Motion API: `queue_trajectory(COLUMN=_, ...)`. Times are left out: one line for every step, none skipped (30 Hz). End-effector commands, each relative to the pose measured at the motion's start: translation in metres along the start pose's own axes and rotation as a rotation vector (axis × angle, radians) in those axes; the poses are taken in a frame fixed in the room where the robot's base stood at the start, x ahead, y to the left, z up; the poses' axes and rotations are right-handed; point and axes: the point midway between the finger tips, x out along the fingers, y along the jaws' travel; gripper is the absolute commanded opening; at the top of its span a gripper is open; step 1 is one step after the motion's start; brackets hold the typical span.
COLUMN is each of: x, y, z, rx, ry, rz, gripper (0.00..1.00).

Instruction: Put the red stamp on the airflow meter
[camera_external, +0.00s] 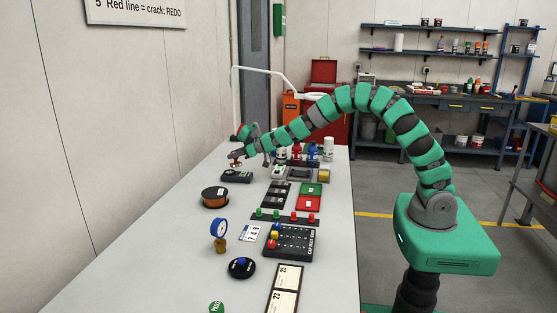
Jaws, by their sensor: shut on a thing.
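My gripper (239,153) is at the far end of the table, over its left side. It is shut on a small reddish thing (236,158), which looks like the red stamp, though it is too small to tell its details. The held thing is above a dark flat device (237,176) with a small display, which may be the airflow meter. It seems apart from the device, but the exact gap cannot be told from this view.
Bottles (328,149) and small devices crowd the far right. The table's left strip is clear.

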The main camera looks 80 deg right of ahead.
Motion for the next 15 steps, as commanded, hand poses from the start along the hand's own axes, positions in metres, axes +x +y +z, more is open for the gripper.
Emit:
queue_trajectory(x=0.002, y=0.0, z=0.006, rx=0.001, ry=-0.003, rz=-0.001, gripper=0.05)
queue_trajectory(x=0.003, y=0.0, z=0.01, rx=0.001, ry=-0.004, rz=-0.001, gripper=0.05)
queue_trajectory(x=0.005, y=-0.001, z=0.016, rx=0.001, ry=-0.006, rz=-0.001, gripper=0.05)
queue_trajectory(x=0.007, y=-0.001, z=0.02, rx=0.001, ry=-0.007, rz=-0.001, gripper=0.05)
queue_trajectory(x=0.009, y=-0.001, z=0.024, rx=0.001, ry=-0.008, rz=-0.002, gripper=0.05)
queue_trajectory(x=0.011, y=-0.001, z=0.029, rx=0.001, ry=-0.009, rz=-0.002, gripper=0.05)
queue_trajectory(x=0.012, y=-0.001, z=0.031, rx=0.001, ry=-0.008, rz=-0.001, gripper=0.05)
queue_trajectory(x=0.012, y=-0.001, z=0.033, rx=0.001, ry=-0.007, rz=-0.001, gripper=0.05)
queue_trajectory(x=0.012, y=-0.001, z=0.033, rx=0.001, ry=-0.006, rz=-0.001, gripper=0.05)
queue_trajectory(x=0.012, y=-0.001, z=0.032, rx=0.001, ry=-0.005, rz=-0.001, gripper=0.05)
queue_trajectory(x=0.012, y=-0.001, z=0.032, rx=0.001, ry=-0.005, rz=-0.001, gripper=0.05)
queue_trajectory(x=0.012, y=-0.001, z=0.032, rx=0.001, ry=-0.004, rz=-0.001, gripper=0.05)
queue_trajectory(x=0.012, y=-0.001, z=0.031, rx=0.001, ry=-0.004, rz=-0.001, gripper=0.05)
queue_trajectory(x=0.012, y=-0.001, z=0.031, rx=0.001, ry=-0.004, rz=-0.001, gripper=0.05)
queue_trajectory(x=0.012, y=-0.001, z=0.031, rx=0.001, ry=-0.004, rz=-0.001, gripper=0.05)
